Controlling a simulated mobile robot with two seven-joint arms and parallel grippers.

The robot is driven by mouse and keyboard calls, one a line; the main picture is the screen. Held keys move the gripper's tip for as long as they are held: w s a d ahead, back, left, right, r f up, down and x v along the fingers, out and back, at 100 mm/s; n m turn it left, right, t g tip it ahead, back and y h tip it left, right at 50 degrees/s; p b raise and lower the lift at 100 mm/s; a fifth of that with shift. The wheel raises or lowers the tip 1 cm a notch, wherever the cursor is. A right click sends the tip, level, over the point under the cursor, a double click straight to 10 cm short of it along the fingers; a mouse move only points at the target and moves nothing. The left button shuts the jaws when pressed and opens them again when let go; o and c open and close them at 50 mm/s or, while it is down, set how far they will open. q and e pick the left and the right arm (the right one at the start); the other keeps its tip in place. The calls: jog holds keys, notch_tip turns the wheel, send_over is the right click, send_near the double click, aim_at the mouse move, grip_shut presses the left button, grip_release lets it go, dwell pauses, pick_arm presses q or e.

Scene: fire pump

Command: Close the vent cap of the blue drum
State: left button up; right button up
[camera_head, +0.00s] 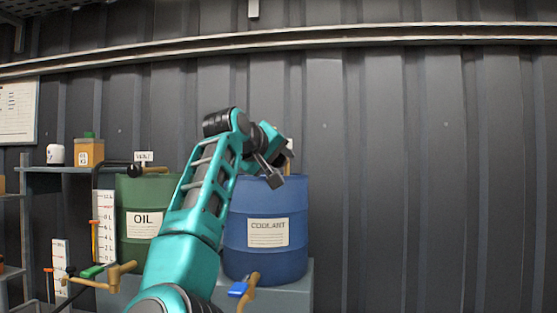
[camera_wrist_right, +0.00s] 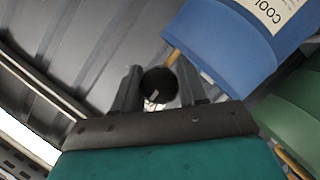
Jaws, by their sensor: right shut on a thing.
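The blue drum (camera_head: 266,210), labelled COOLANT, stands upright on a grey stand. It also shows tilted at the upper right of the right wrist view (camera_wrist_right: 222,40). My right gripper (camera_head: 281,168) is at the drum's top, its arm hiding the drum's left edge. In the right wrist view, its two dark fingers (camera_wrist_right: 158,92) are on either side of a round black vent cap (camera_wrist_right: 158,82) and shut on it. A brass-coloured stub (camera_wrist_right: 172,58) shows beside the cap. In the head view the gripper hides the cap. My left gripper is not in view.
A green OIL drum (camera_head: 134,192) stands left, partly behind my arm, with a black-ended brass fitting on top. A blue-handled tap (camera_head: 238,289) juts from the blue drum's front. A shelf (camera_head: 60,169) holds small containers. The corrugated wall at right is clear.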

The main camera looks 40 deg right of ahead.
jog(key=shift+m+y, duration=0.3)
jog(key=shift+m, duration=0.1)
jog(key=shift+f, duration=0.1)
jog(key=o, duration=1)
jog(key=shift+o, duration=0.2)
jog(key=shift+a, duration=0.1)
jog(key=b+v, duration=0.3)
jog(key=v, duration=0.9)
jog(key=shift+s+a, duration=0.3)
